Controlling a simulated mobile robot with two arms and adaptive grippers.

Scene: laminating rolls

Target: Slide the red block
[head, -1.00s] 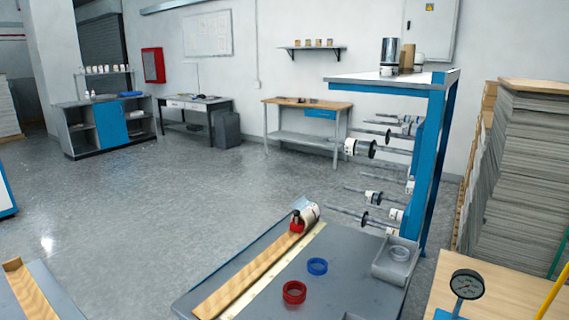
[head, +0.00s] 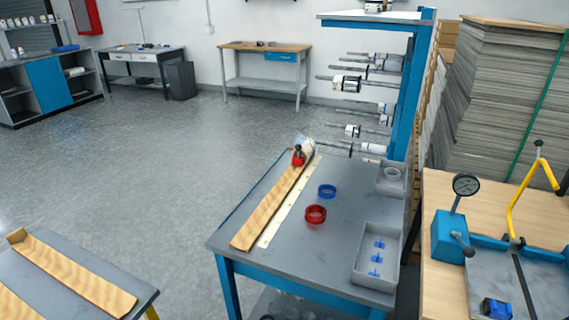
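A small red block (head: 298,157) with a dark knob on top sits at the far end of a long wooden strip (head: 270,208) on the grey table (head: 300,262). A white and grey roll (head: 305,144) lies right behind it. A pale ruler-like strip (head: 285,209) runs along the wooden strip's right side. Neither of my grippers is in view.
A red ring (head: 315,214) and a blue ring (head: 327,191) lie right of the strips. Grey trays (head: 361,275) line the table's right side. A blue roll rack (head: 405,95) stands behind. A wooden bench (head: 437,190) with a gauge (head: 466,185) is at right.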

